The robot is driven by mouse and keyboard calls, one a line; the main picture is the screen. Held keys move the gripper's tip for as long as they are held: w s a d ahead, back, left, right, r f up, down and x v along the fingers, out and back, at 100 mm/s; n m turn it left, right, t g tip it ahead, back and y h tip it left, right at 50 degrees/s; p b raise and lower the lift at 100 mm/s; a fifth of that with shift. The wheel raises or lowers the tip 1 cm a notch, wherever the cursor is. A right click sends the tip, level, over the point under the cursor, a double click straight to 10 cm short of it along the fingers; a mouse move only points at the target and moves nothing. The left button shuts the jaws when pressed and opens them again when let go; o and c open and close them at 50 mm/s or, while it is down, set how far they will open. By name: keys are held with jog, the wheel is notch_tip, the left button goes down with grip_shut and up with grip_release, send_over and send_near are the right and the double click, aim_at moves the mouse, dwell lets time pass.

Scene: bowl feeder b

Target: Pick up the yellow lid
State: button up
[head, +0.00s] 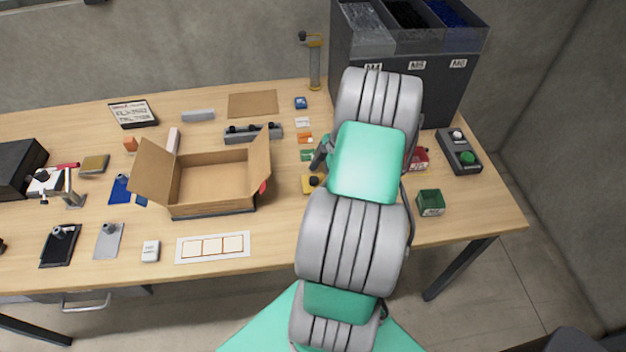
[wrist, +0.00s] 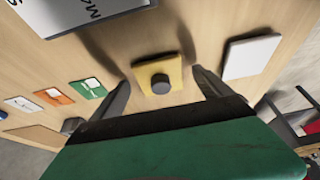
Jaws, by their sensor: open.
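The yellow lid (wrist: 146,85) is a small flat square plate with a dark round knob on top. In the wrist view it lies on the wooden table between the two fingers of my gripper (wrist: 159,78). The gripper is open, with one finger to each side of the lid and a gap on both sides. How high the fingertips are above the table is hard to tell. In the head view the lid (head: 307,186) shows just left of my arm, which covers part of the area around it.
A white block (wrist: 250,57) lies right of the right finger. Green (wrist: 87,88), orange (wrist: 54,96) and white cards lie to the left. In the head view an open cardboard box (head: 212,198) stands left of the lid, and a labelled bin unit (head: 430,85) stands behind.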

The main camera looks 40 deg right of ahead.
jog(key=shift+a+f, duration=0.1)
jog(key=shift+f, duration=0.15)
jog(key=c, duration=1.5)
jog(key=shift+o, duration=0.2)
jog(key=shift+r, duration=0.1)
